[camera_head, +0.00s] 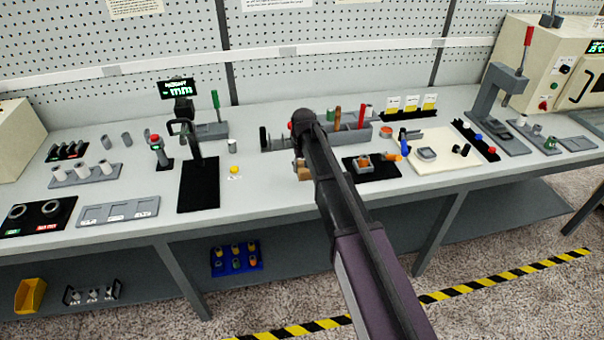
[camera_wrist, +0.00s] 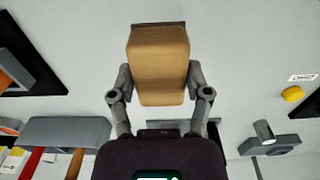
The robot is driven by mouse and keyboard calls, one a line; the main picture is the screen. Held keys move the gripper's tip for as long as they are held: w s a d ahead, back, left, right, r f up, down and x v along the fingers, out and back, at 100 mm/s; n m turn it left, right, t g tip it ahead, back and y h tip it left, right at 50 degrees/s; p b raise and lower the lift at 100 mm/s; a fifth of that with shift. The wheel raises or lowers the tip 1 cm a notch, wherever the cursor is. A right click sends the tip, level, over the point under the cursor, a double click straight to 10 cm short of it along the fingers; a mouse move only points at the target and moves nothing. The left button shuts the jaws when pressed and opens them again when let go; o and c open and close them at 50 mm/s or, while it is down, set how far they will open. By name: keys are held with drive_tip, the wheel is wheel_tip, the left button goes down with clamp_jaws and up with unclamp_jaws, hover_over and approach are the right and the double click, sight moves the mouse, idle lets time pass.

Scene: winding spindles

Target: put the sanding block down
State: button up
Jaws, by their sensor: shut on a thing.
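The sanding block is a tan-brown block (camera_wrist: 158,65) with a darker far edge, in the middle of the wrist view. My gripper (camera_wrist: 160,82) is shut on it, one finger on each side. In the head view a small part of the sanding block (camera_head: 303,170) shows to the left of my arm, over the front part of the workbench (camera_head: 270,195). My arm hides most of my gripper there. I cannot tell whether the block touches the bench top.
A grey tool holder (camera_head: 350,134) with upright tools stands behind my arm. A black mat with orange parts (camera_head: 372,168) lies to the right. A yellow button (camera_head: 234,170) and a black mat (camera_head: 199,186) are to the left. Bare bench top lies between the button and the block.

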sight(302, 164)
drive_tip(key=shift+w+a+f+b, duration=0.15)
drive_tip(key=shift+w+f+b, duration=0.05)
drive_tip(key=shift+f+b, duration=0.3)
drive_tip(key=shift+w+a+f+b, duration=0.1)
drive_tip(key=shift+w+f+b, duration=0.1)
drive_tip(key=shift+f+b, duration=1.1)
drive_tip(key=shift+f, duration=0.15)
drive_tip(key=o, duration=1)
drive_tip(key=shift+r, duration=0.2)
wheel_tip(302, 164, up, 12)
drive_tip(key=p, duration=1.2)
drive_tip(key=shift+s+d, duration=0.1)
